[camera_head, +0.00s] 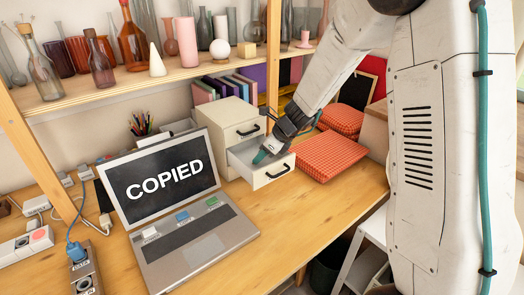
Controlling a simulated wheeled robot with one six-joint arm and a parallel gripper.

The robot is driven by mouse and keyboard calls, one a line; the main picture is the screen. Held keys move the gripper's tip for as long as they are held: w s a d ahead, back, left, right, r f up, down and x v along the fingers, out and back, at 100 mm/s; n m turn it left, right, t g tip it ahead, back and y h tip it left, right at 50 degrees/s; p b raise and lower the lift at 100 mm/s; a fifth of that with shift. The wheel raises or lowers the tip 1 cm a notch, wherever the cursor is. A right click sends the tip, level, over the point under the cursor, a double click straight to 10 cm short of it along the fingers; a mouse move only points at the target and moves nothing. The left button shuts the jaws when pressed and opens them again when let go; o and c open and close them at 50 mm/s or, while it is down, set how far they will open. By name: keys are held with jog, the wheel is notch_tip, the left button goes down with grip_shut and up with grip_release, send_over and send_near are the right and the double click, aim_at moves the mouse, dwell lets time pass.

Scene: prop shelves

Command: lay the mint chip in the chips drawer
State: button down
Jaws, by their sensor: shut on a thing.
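A small white two-drawer cabinet (228,118) stands on the desk behind the laptop. Its lower drawer (273,177) is pulled open and its upper drawer is shut. No label on it can be read from here. My gripper (263,154) reaches down from the right, at the opening of the lower drawer. It is shut on a small teal-green piece, the mint chip (260,158), which shows at the fingertips over the drawer's inside. Whether the chip touches the drawer floor cannot be told.
An open laptop (198,245) showing "COPIED" has white, blue and green chips on its keyboard deck. A pencil cup (142,131) stands behind. Power strips and cables lie left. Vases fill the shelf above.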

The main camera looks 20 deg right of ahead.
jog(key=c, duration=0.9)
grip_release()
jog(key=shift+c, duration=0.2)
jog(key=v, duration=0.7)
jog(key=shift+s+d+r, duration=0.2)
jog(key=shift+r, duration=0.05)
